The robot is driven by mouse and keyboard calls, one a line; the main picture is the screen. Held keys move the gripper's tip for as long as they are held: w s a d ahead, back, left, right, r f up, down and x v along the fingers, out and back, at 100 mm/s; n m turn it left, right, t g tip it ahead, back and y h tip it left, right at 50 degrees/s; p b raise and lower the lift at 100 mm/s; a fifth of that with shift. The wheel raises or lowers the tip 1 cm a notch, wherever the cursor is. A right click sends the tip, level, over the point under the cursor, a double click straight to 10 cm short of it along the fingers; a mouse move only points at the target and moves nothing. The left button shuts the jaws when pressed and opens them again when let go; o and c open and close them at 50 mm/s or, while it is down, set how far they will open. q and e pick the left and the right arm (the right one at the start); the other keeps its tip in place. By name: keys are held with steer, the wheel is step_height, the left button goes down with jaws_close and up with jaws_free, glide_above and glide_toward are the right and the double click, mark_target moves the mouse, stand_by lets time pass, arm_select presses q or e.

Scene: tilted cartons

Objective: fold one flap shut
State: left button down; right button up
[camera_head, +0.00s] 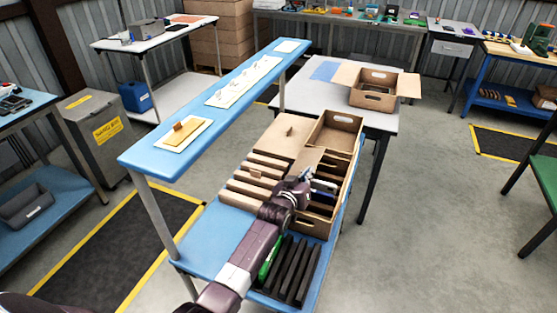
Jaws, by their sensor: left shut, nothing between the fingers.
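A brown carton (377,97) stands on the white table at the back, with its side flaps spread outward to left and right. Another open carton (337,119) sits tilted on the blue bench, with a tan flap or panel (283,135) spread on its left. A nearer open carton (319,228) holds dark items and a blue one. My left gripper (305,178) is shut and empty over the left side of this nearer carton. Its arm hides part of the carton, and I cannot tell whether the fingers touch a flap. My right gripper is out of view.
A raised blue shelf (215,113) runs along the left of the cartons with flat boards on it. Several tan pieces (247,191) and black bars (289,269) lie on the blue bench (207,243).

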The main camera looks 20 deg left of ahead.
arm_select(q)
steer(key=shift+d+f+m, duration=0.2)
steer(key=shift+f+m, duration=0.1)
steer(key=shift+f, duration=0.15)
steer(key=shift+d+f+m+y+b, duration=0.1)
steer(key=shift+f+m+y+b, duration=0.2)
steer(key=shift+f, duration=0.05)
steer(key=shift+d+f, duration=0.15)
steer(key=shift+f, duration=0.2)
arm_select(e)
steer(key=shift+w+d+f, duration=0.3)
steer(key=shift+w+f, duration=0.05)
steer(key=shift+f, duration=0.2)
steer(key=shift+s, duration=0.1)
